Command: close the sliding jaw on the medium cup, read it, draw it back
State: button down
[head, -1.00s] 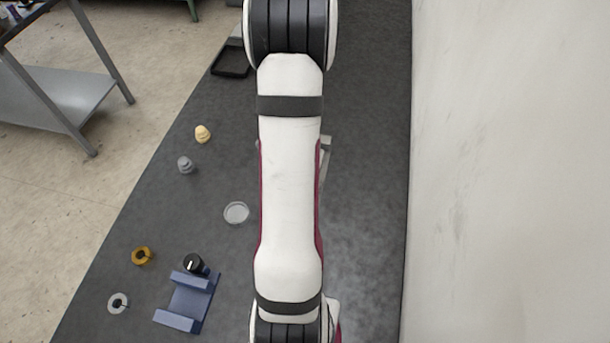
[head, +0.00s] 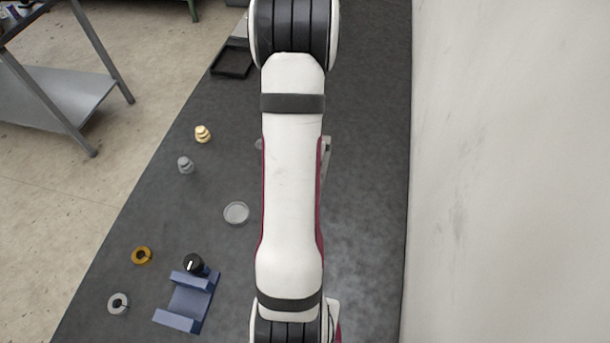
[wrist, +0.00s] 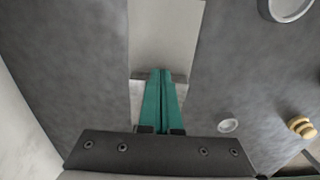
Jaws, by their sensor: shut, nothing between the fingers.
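My gripper (wrist: 163,73) shows in the wrist view with its two teal fingers shut together and nothing between them. The fingertips are over or against a pale metallic block (wrist: 142,88) on a long light grey plate (wrist: 166,30); I cannot tell whether they touch. This may be the sliding jaw, but the fingers cover part of it. A small pale round cup (wrist: 229,126) stands to the right of the fingers, apart from them. I cannot tell whether it is the medium cup. In the head view my arm hides the gripper and most of the plate (head: 326,150).
A clear dish (head: 236,213), yellow (head: 202,134) and grey (head: 186,165) stepped pieces, yellow (head: 141,255) and grey (head: 118,303) slotted rings stand left of my arm. A blue cradle (head: 190,300), black knob (head: 194,264) and black tray (head: 231,63) are also there. A wall rises at right.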

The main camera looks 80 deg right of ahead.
jog(key=shift+d, duration=1.9)
dwell(0.4)
jog(key=shift+a, duration=0.1)
jog(key=shift+a, duration=0.35)
jog(key=shift+a+r, duration=0.1)
jog(key=shift+r, duration=3.4)
